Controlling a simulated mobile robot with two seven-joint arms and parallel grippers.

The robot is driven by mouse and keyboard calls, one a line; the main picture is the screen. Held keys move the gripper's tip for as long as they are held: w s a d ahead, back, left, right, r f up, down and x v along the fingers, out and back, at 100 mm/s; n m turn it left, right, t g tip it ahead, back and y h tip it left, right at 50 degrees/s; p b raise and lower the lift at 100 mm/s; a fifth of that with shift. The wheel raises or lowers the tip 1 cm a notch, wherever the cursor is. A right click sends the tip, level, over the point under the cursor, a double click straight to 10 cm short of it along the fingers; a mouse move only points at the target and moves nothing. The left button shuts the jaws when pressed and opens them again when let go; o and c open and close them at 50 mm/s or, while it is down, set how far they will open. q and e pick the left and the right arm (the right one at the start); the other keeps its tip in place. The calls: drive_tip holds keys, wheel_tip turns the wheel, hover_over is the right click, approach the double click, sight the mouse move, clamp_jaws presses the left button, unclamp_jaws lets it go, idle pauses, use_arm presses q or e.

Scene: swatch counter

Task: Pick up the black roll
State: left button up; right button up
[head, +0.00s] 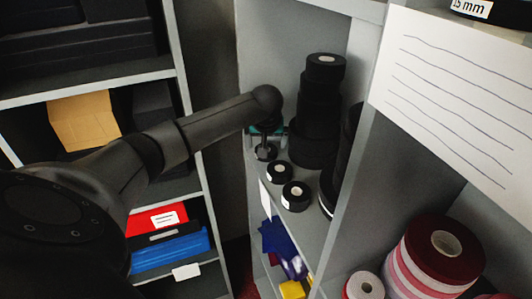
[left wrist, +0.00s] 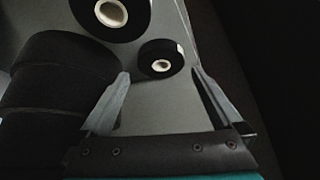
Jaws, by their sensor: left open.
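Two black rolls with pale cores lie flat on the grey shelf in the head view: a smaller one (head: 279,172) and a larger one (head: 296,196) nearer the shelf's front. My left gripper (head: 264,148) is just beyond the smaller roll, pointing down beside a tall stack of black rolls (head: 319,105). In the left wrist view my left gripper (left wrist: 160,74) is open and empty. The smaller roll (left wrist: 158,49) shows between and just past its fingertips, with no clear contact. The larger roll (left wrist: 130,28) is cut off at the top. My right gripper is not in view.
The stack also shows in the left wrist view (left wrist: 45,95), close beside one finger. A grey upright panel (head: 370,180) bounds the shelf at right. A white lined sheet (head: 455,95) and red and pink rolls (head: 440,250) are further right. Another shelf unit (head: 185,85) stands left.

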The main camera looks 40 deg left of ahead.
sight(273, 153)
use_arm(q)
drive_tip(key=shift+x, duration=2.1)
drive_tip(key=shift+a, duration=0.15)
drive_tip(key=c, duration=1.1)
drive_tip(key=shift+c, duration=0.2)
drive_tip(key=shift+r, duration=0.15)
